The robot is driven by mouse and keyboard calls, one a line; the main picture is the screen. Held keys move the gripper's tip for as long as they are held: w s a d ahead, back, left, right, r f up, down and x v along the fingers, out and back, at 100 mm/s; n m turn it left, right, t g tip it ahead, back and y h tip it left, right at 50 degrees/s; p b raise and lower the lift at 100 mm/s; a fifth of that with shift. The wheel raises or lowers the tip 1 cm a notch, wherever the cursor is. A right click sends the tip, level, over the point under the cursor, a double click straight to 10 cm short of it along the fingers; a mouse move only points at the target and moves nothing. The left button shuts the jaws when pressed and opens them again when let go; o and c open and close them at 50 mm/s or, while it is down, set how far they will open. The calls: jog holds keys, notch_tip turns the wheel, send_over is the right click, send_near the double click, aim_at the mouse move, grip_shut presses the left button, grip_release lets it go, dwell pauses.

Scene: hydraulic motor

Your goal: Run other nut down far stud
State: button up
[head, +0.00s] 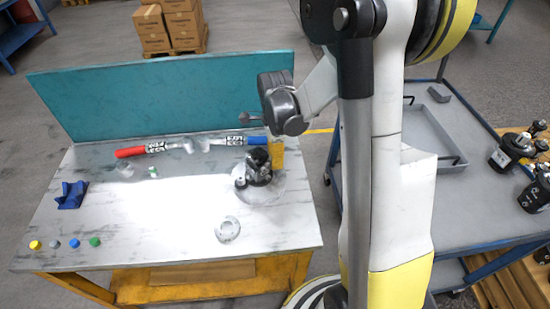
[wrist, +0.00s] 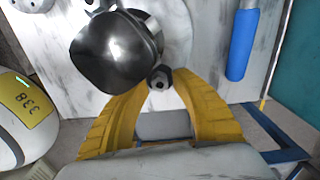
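The dark hydraulic motor (head: 258,172) stands on a round pale base (head: 270,190) on the workbench. In the wrist view its rounded black body (wrist: 118,50) fills the upper left. A small dark hex nut (wrist: 160,78) with a hole in its face shows beside the motor body. My gripper (wrist: 160,88) has its yellow fingertips on either side of this nut; I cannot tell whether they press on it. In the head view my gripper's yellow part (head: 277,153) shows just right of the motor. The stud's thread is hidden.
A red-handled tool (head: 130,152) and a blue-handled tool (head: 250,140) lie at the back of the bench. A pale ring (head: 228,229) lies in front of the motor. The bench middle is clear.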

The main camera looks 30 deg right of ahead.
jog(key=shift+r+p, duration=0.4)
jog(key=shift+r, duration=0.35)
jog(key=n, duration=0.5)
jog(key=shift+f+b, duration=0.1)
jog(key=shift+b, duration=0.3)
jog(key=n, duration=0.5)
jog(key=shift+b, duration=0.3)
grip_shut()
